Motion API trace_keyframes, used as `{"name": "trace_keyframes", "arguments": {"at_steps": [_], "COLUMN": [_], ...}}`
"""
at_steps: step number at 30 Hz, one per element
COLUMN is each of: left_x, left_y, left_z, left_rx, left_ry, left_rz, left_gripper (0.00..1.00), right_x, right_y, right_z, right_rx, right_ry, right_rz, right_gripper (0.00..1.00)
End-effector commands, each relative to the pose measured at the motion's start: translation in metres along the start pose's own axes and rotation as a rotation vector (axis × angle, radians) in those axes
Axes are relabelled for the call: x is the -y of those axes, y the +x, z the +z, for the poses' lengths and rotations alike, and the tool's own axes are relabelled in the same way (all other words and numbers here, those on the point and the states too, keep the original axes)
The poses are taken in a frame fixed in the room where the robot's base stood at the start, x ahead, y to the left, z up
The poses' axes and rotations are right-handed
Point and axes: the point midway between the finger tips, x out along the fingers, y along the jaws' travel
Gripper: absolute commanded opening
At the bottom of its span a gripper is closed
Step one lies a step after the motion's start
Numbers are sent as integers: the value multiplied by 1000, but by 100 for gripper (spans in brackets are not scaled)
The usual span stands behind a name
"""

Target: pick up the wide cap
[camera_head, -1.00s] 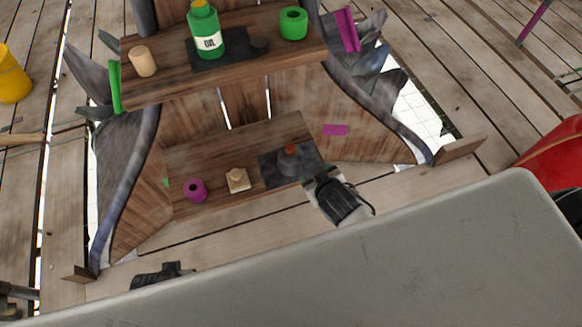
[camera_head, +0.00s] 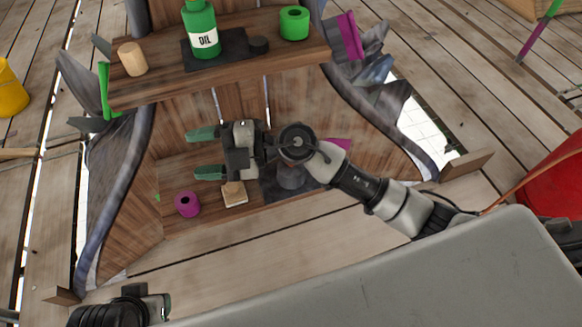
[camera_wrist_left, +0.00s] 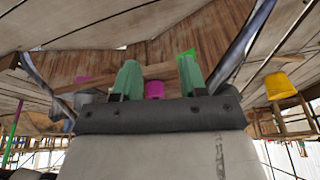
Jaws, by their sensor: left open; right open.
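I cannot tell for certain which piece is the wide cap. A dark rounded piece (camera_head: 291,178) on the lower shelf is partly hidden by my right arm. My right gripper (camera_head: 193,153) is open and empty, its green fingers pointing left above the lower shelf. Below it are a small wooden block (camera_head: 234,195) and a magenta ring (camera_head: 187,207). My left gripper (camera_wrist_left: 158,72) is open and empty in the left wrist view, with a magenta piece (camera_wrist_left: 155,90) seen beyond its fingers.
The upper shelf (camera_head: 160,90) also bears a tan cylinder (camera_head: 132,59) and a green ring (camera_head: 296,32). Side panels close in the lower shelf on both sides. A yellow bucket (camera_head: 12,95) stands at the far left and a red container (camera_head: 555,185) at the right.

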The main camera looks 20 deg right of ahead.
Motion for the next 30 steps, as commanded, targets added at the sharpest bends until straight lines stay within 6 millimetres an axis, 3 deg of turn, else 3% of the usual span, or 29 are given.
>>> {"name": "trace_keyframes", "arguments": {"at_steps": [3, 6, 12, 15, 18, 30], "left_x": [0, 0, 0, 0, 0, -5], "left_y": [0, 0, 0, 0, 2, 8], "left_z": [0, 0, 0, 0, -3, -37], "left_rx": [0, 0, 0, 0, -19, -222], "left_ry": [0, 0, 0, 0, 1, 7], "left_rz": [0, 0, 0, 0, 1, 11], "left_gripper": [43, 43, 43, 43, 43, 43], "right_x": [40, 62, 59, 51, 49, 76], "right_y": [-12, -45, -128, -155, -168, -170], "right_z": [35, 74, 132, 144, 150, 166], "right_rx": [72, 223, 604, 737, 806, 819], "right_ry": [-62, -67, -13, 17, 33, 38], "right_rz": [-424, -755, -1188, -1288, -1333, -1345], "right_gripper": [63, 63, 63, 63, 63, 63]}}
